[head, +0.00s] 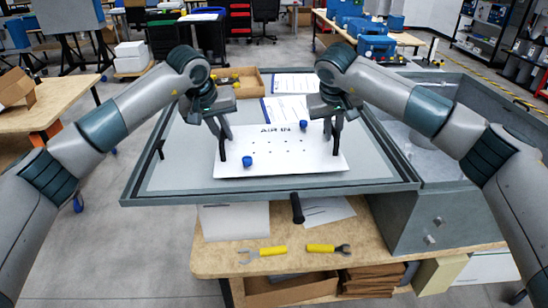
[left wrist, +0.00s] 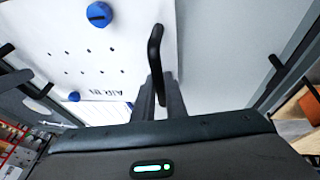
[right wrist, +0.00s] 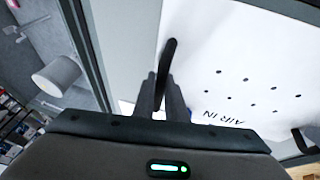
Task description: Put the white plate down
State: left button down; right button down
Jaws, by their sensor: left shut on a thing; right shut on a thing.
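The white plate (head: 280,165) has printed "AIR IN" lettering, rows of small holes, two blue knobs (head: 247,161) (head: 303,124) and a black handle at each side. My left gripper (head: 222,135) is shut on the left handle, seen close in the left wrist view (left wrist: 155,50). My right gripper (head: 335,128) is shut on the right handle, seen close in the right wrist view (right wrist: 168,60). The plate is over the grey framed panel (head: 190,165). I cannot tell whether it touches the panel.
The panel lies on a wooden workbench (head: 215,258) with two yellow-handled tools (head: 265,251) (head: 327,248) and a black-handled tool (head: 297,208) at its front. Paper sheets (head: 290,83) and a wooden tray (head: 240,80) lie behind the plate. A grey cabinet (head: 430,220) stands at the right.

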aim_at(226, 146)
pick_arm(q)
jog(key=shift+r, duration=0.2)
pick_arm(e)
jog(key=shift+d+r, duration=0.1)
jog(key=shift+r, duration=0.1)
